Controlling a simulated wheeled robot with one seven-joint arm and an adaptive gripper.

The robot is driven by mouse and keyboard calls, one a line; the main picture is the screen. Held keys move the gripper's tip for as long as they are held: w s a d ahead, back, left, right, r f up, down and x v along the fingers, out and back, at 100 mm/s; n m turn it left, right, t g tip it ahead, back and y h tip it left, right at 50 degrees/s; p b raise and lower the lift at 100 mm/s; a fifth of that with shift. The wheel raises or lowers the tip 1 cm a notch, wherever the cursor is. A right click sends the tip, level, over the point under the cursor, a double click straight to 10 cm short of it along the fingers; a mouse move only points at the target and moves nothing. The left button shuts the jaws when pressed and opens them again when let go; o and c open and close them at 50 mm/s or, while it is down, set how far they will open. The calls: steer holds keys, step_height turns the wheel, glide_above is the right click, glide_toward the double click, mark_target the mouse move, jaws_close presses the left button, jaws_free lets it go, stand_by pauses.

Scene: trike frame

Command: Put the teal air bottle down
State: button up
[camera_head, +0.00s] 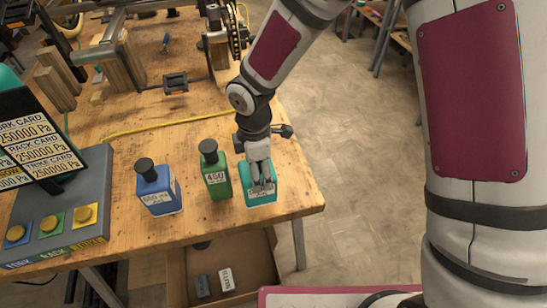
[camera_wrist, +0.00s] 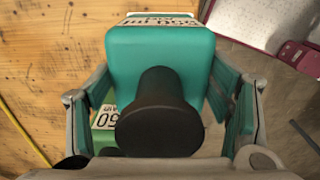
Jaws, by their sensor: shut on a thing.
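The teal air bottle (camera_head: 261,196) is at the right front corner of the workbench, with a white label on its side. My gripper (camera_head: 262,182) reaches down over it from above and is shut on it. In the wrist view the teal bottle (camera_wrist: 165,55) lies between the two fingers, with its black cap (camera_wrist: 158,115) close to the camera. The bottle looks roughly upright. Whether its base touches the bench top or hangs just above it I cannot tell.
A green bottle (camera_head: 215,178) stands just left of the teal one, and a blue bottle (camera_head: 158,194) further left. A control panel with buttons (camera_head: 60,210) is at the far left. The workbench (camera_head: 295,190) ends close to the right.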

steer(key=w+d+f+p, duration=0.1)
steer(key=w+d+f, duration=0.3)
steer(key=w, duration=0.3)
steer(key=shift+w, duration=0.2)
steer(key=shift+f, duration=0.2)
steer(key=o, duration=2)
steer(key=shift+f, duration=0.1)
steer(key=shift+c, duration=0.2)
